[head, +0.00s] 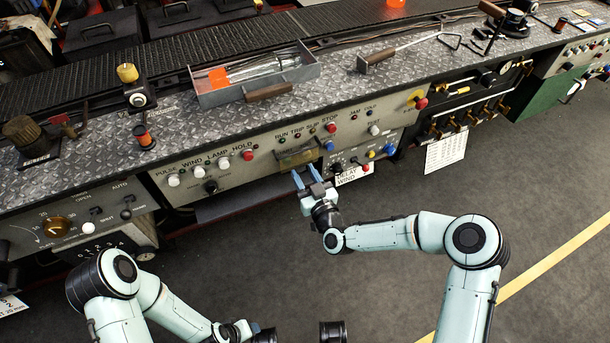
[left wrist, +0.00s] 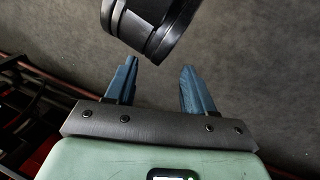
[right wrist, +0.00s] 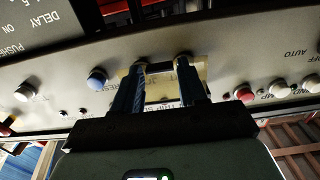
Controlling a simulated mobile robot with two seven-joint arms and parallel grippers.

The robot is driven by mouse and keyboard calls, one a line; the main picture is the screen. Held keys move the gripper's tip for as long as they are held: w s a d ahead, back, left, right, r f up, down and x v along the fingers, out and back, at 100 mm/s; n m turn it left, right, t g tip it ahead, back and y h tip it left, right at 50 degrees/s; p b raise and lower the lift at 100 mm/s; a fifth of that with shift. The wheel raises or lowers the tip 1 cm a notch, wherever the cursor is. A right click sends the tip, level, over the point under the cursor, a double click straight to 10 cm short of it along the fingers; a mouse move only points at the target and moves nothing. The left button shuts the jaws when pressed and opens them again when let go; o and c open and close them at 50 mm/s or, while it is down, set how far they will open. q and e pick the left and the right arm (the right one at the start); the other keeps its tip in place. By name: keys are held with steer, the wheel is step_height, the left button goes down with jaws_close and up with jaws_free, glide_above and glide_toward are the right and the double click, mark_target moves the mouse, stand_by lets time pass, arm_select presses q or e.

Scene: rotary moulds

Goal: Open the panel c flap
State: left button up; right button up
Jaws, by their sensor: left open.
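The panel c flap looks to be the small see-through yellowish cover (head: 296,158) on the grey front panel, below the row of small lamps. It also shows in the right wrist view (right wrist: 160,88), with lettering behind it. I cannot tell whether it is fully down or slightly lifted. My right gripper (head: 304,172) is at the flap's lower edge, its two blue fingers apart in front of it; the right wrist view (right wrist: 160,66) shows both tips over the flap. Contact is unclear. My left gripper (head: 254,328) is low in the head view, open and empty over the floor (left wrist: 155,70).
Round knobs and buttons flank the flap, including a red one (head: 248,155) at left and a blue one (head: 329,146) at right. A white label card (head: 352,175) hangs below right. The grey tray (head: 225,97) stands on the bench above. Floor in front is clear.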

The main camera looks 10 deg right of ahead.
jaws_close()
steer(key=g+p, duration=0.1)
steer(key=s+r+p, duration=0.1)
steer(key=p, duration=0.1)
steer(key=g+p, duration=0.1)
steer(key=p, duration=0.1)
steer(key=shift+s+d+r+g+h, duration=0.2)
steer(key=shift+r+g+h, duration=0.1)
steer(key=shift+r+h, duration=0.1)
arm_select(q)
steer(key=s+d+r+g+p, duration=0.1)
steer(key=s+r+p, duration=0.3)
steer(key=r, duration=0.2)
steer(key=s+d+r+g+h+p, duration=0.1)
steer(key=s+d+r+g+p, duration=0.1)
steer(key=s+r+p, duration=0.2)
steer(key=shift+r+m, duration=0.3)
steer(key=shift+r, duration=1)
arm_select(e)
steer(key=shift+s+d+r+g+h, duration=0.1)
steer(key=shift+s+r+g+h, duration=0.15)
steer(key=shift+g, duration=0.5)
steer(key=shift+s+d+r+g+h, duration=0.1)
steer(key=shift+s+r+g+h, duration=0.1)
steer(key=shift+g, duration=0.5)
steer(key=shift+s+d+r+g+h, duration=0.1)
steer(key=shift+s+r+g+h, duration=0.15)
steer(key=shift+g, duration=0.5)
steer(key=shift+o, duration=2.4)
jaws_free()
